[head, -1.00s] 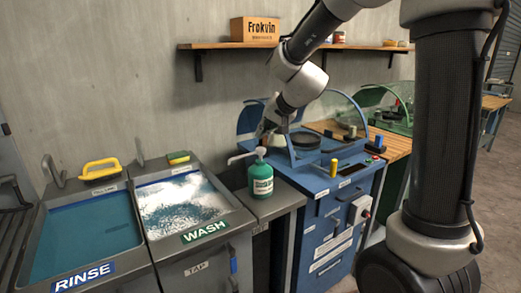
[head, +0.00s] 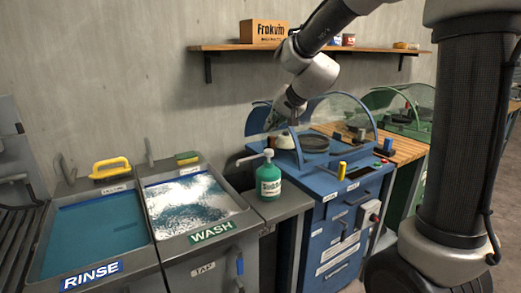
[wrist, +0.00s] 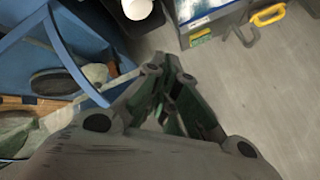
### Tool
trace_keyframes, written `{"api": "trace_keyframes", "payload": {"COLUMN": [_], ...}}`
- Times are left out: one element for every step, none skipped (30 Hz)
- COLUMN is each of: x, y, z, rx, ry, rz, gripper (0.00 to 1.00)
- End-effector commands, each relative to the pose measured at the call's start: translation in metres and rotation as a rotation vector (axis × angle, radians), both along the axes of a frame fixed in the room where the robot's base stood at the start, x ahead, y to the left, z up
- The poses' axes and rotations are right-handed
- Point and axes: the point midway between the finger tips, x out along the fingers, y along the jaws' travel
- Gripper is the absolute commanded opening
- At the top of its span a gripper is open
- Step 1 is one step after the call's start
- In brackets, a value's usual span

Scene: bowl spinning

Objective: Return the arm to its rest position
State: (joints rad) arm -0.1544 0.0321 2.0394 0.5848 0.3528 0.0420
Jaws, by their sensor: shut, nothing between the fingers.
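My gripper (head: 292,112) hangs at the end of my bent arm, above the blue machine (head: 330,172) and its clear hood, near the back wall. In the wrist view my gripper's fingers (wrist: 172,98) are drawn together with nothing between them. The blue machine also shows at the upper left of the wrist view, with a round dark disc (wrist: 55,82) on it. My gripper appears apart from the green soap bottle (head: 269,180), which stands upright to its lower left.
A wash basin (head: 222,228) with suds and a rinse basin (head: 50,262) stand at the left. A wall shelf (head: 225,47) carries a Frokvin box (head: 263,33) behind my arm. A green-hooded machine (head: 405,112) stands at the right. Bare floor shows at the far right.

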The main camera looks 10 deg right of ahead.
Motion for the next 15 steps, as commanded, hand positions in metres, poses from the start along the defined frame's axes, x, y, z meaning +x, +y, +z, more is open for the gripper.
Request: {"api": "trace_keyframes", "payload": {"x": [-0.005,-0.01,-0.02,-0.029,-0.039,-0.058,-0.074,-0.092,-0.115,-0.133,-0.152,-0.177,-0.196,-0.215,-0.239], "y": [0.001,0.002,0.001,0.0,-0.001,-0.005,-0.009,-0.015,-0.025,-0.032,-0.041,-0.053,-0.062,-0.072,-0.084], "z": [-0.003,-0.008,-0.017,-0.026,-0.033,-0.041,-0.043,-0.045,-0.045,-0.045,-0.044,-0.042,-0.04,-0.038,-0.036], "rx": [-0.007,-0.018,-0.035,-0.052,-0.069,-0.099,-0.122,-0.147,-0.182,-0.209,-0.235,-0.27,-0.297,-0.324,-0.361], "ry": [0.021,0.044,0.078,0.11,0.142,0.186,0.216,0.244,0.278,0.302,0.325,0.352,0.369,0.385,0.401], "rz": [0.019,0.039,0.064,0.086,0.109,0.148,0.176,0.203,0.236,0.258,0.278,0.3,0.314,0.326,0.337], "gripper": [0.0,0.0,0.0,0.0,0.0,0.0,0.0,0.0,0.0,0.0,0.0,0.0,0.0,0.0,0.0]}}
